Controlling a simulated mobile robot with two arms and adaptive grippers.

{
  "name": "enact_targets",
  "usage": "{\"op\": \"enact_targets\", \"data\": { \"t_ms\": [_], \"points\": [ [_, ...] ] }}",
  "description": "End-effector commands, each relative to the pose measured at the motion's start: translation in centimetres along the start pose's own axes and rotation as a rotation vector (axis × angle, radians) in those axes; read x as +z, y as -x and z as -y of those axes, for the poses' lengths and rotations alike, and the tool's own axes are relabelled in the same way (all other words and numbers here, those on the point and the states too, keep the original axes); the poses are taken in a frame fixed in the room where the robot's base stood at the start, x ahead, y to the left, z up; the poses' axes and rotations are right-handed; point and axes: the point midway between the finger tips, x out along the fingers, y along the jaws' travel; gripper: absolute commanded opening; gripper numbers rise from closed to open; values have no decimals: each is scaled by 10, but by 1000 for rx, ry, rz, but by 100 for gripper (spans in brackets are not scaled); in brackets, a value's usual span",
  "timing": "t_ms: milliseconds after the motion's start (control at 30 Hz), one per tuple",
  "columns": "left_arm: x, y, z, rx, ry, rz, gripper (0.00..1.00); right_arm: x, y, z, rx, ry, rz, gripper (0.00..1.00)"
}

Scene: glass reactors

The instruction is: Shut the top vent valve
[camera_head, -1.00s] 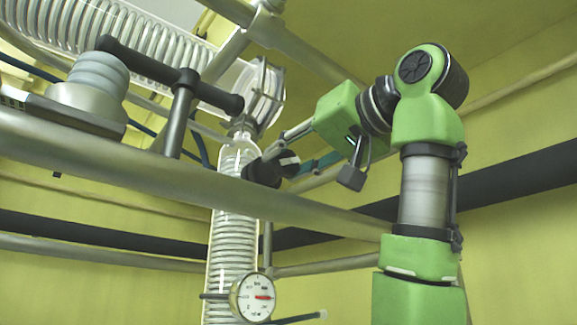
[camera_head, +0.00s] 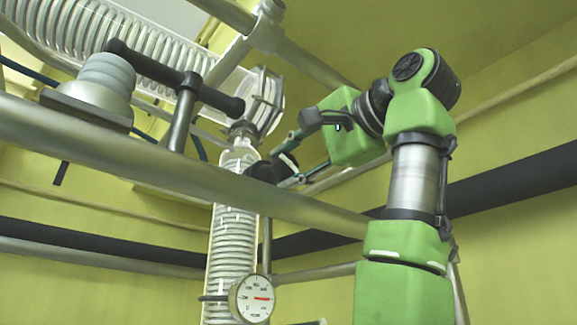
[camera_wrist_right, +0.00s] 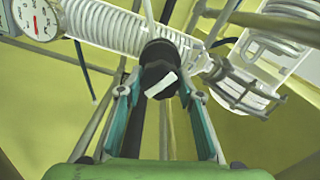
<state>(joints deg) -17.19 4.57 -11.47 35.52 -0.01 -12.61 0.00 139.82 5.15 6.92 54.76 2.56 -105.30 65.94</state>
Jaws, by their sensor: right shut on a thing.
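The vent valve's black knob (camera_head: 264,171), with a white mark on it, sits beside the upright glass coil column near its top. It also shows in the right wrist view (camera_wrist_right: 157,55), where the white mark is tilted. My right gripper (camera_head: 282,167) reaches it from the right, with its green arm behind. In the right wrist view its two fingers (camera_wrist_right: 158,80) lie on either side of the knob and are shut on it. The valve body behind the knob is mostly hidden. My left gripper is not in view.
A thick metal rail (camera_head: 180,172) crosses in front, below the knob. A round dial gauge (camera_head: 252,298) hangs low on the coil column (camera_head: 232,245). A black T-shaped bar (camera_head: 185,85) stands at upper left. A horizontal glass coil (camera_head: 110,35) runs above.

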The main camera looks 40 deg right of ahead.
Motion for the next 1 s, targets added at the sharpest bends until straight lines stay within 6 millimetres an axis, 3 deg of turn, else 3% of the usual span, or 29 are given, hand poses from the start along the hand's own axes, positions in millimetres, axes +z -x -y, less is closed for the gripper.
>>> {"op": "enact_targets", "data": {
  "t_ms": [1000],
  "points": [
    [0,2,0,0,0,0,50,3,-1,-3,10,-963,3,12]
  ]
}}
